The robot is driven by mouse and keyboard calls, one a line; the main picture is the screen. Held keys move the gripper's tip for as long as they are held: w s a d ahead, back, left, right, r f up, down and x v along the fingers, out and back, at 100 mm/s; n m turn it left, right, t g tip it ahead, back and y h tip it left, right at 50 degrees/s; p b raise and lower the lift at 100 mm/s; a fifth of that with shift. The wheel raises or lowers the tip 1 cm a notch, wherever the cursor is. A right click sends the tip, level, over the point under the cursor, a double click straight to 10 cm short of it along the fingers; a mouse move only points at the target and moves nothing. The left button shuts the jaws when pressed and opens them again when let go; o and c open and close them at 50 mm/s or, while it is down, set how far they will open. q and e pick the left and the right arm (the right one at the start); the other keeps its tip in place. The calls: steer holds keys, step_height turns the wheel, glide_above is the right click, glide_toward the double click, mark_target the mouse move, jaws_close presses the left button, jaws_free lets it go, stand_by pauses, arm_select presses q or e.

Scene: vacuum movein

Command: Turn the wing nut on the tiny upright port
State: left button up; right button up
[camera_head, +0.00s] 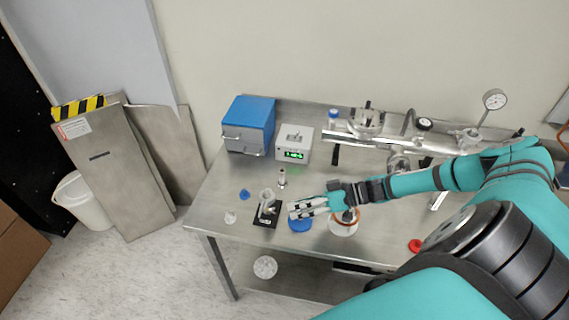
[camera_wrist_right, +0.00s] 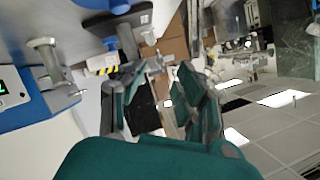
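A small upright metal port with a pale clamp around its top (camera_head: 267,197) stands on a black base (camera_head: 266,215) near the table's front. My right gripper (camera_head: 291,211) reaches in from the right, just right of the port. In the right wrist view, the gripper (camera_wrist_right: 160,76) has its two fingers apart. The clamp's metal parts (camera_wrist_right: 153,66) appear beyond the gap between the fingers, near the black base (camera_wrist_right: 130,42). The wing nut is too small to make out clearly, and I see no contact with it. My left gripper is out of view.
A slim steel fitting (camera_head: 282,179) stands behind the port. A blue box (camera_head: 249,124) and a white display unit (camera_head: 294,145) stand farther back. A blue disc (camera_head: 300,225) and an orange-rimmed white ring (camera_head: 343,224) lie near the gripper. Steel piping (camera_head: 375,136) occupies the back right.

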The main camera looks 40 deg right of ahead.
steer(key=shift+v, duration=1.2)
steer(key=shift+f, duration=0.1)
